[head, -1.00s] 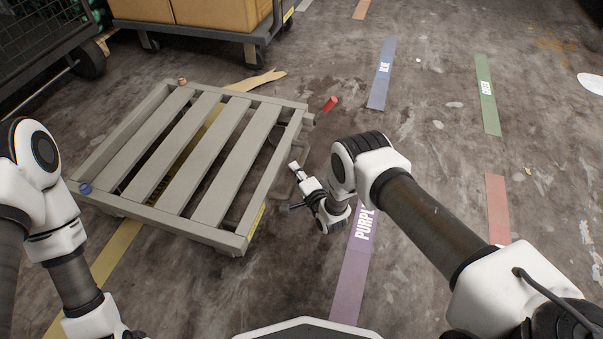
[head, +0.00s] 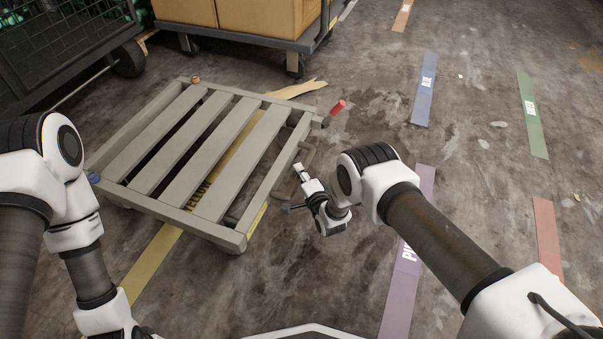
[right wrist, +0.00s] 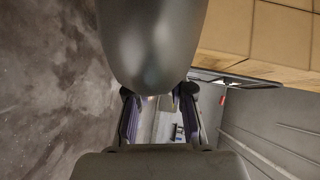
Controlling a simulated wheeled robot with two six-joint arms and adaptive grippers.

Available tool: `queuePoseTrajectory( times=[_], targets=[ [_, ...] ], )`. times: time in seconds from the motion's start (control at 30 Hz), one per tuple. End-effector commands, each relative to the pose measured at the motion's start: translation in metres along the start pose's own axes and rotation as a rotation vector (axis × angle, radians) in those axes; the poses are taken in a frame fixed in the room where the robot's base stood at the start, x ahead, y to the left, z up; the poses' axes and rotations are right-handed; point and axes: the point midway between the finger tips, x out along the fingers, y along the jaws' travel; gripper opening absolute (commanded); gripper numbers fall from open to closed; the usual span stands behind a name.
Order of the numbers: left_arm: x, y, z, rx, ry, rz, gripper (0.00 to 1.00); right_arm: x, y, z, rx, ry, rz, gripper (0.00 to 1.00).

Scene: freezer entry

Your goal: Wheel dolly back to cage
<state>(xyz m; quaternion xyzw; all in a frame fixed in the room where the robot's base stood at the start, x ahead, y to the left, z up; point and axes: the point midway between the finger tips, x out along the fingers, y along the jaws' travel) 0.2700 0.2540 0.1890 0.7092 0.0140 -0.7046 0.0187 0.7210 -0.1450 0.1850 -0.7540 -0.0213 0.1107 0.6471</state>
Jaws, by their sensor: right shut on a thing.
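The dolly (head: 262,135), a low grey slatted platform, stands flat on the floor left of centre in the head view. It has coloured corner pegs: orange (head: 195,79), blue (head: 93,177) and red (head: 338,106). A thin dark handle bar (head: 309,152) sticks out from its right side. My right gripper (head: 292,208) is at that side, shut on the handle; the exact grip is small and partly hidden. The right wrist view shows its fingers (right wrist: 160,115), with their tips partly hidden. A black mesh cage (head: 70,45) stands at the upper left. My left gripper is out of frame.
A cart (head: 240,38) carrying cardboard boxes (head: 262,15) stands behind the dolly, beside the cage. Purple (head: 408,255), blue (head: 424,90) and green (head: 532,115) strips mark the clear floor at right. A yellow strip (head: 150,265) runs beneath the dolly.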

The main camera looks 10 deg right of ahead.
Motion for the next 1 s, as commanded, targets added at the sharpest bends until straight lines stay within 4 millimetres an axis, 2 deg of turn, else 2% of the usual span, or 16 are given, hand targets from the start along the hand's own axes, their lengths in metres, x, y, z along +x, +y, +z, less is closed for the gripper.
queuePoseTrajectory(
  times=[0.07,0.1,0.17,0.47,0.57,0.67,0.9,1.0],
  targets=[
    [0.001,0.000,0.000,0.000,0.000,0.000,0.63,0.002,-0.003,0.001,-0.001,-0.004,-0.005,0.00],
    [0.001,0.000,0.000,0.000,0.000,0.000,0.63,0.002,-0.003,0.002,-0.001,-0.004,-0.006,0.25],
    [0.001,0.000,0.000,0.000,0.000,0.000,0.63,0.002,-0.003,0.002,-0.001,-0.004,-0.006,0.46],
    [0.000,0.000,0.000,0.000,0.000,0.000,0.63,0.001,-0.002,0.001,-0.001,-0.003,-0.004,0.47],
    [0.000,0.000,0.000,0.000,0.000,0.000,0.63,-0.005,-0.001,0.001,-0.001,-0.004,-0.002,0.47],
    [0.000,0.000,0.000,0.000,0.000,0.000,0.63,-0.021,-0.001,0.001,-0.001,-0.004,-0.001,0.47],
    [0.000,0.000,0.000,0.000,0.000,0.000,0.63,-0.083,-0.001,0.002,-0.002,-0.005,0.000,0.47],
    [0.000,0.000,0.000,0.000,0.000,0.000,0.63,-0.103,-0.001,0.002,-0.002,-0.005,-0.002,0.47]
  ],
)
